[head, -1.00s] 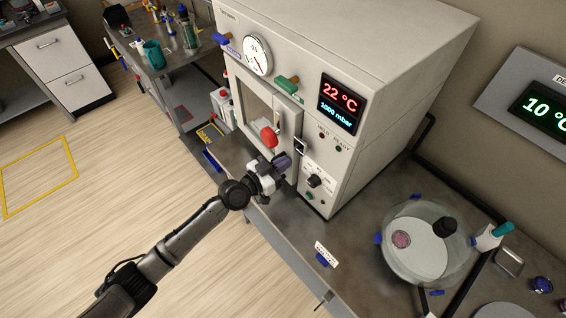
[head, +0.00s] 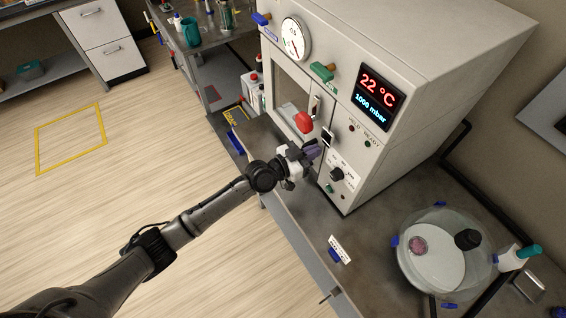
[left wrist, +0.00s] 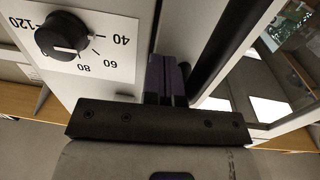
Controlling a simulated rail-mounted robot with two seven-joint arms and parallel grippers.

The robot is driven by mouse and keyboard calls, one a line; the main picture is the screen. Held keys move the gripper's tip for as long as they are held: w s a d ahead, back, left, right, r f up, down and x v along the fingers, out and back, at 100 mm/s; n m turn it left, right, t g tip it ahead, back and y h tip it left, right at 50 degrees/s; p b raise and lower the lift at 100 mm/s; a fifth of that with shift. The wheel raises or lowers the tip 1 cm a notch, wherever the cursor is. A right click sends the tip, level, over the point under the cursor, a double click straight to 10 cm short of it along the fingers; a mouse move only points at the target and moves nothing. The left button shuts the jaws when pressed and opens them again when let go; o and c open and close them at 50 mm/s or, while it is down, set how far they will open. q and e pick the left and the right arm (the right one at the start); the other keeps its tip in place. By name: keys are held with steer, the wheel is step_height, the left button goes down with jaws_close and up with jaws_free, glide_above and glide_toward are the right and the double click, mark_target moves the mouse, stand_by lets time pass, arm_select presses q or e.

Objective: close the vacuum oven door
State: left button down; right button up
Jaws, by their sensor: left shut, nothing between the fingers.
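The vacuum oven (head: 410,75) is a large pale box on the bench. The door looks shut or nearly shut; I cannot tell whether a narrow gap is left. My left gripper (head: 314,148) is shut and empty, just below and right of the red handle. In the left wrist view its purple fingers (left wrist: 168,78) are close to the pale door edge, between the dial and the window; contact is unclear. My right gripper is out of view.
A dial (head: 336,174) is on the oven panel, right of the gripper. A pressure gauge (head: 296,38) and a green valve handle (head: 322,72) are above the door. A clear round vessel (head: 445,250) and a small white card (head: 340,249) stand on the bench. The floor at left is open.

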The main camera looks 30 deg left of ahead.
arm_select(q)
steer(key=v, duration=1.3)
steer(key=shift+s, duration=0.3)
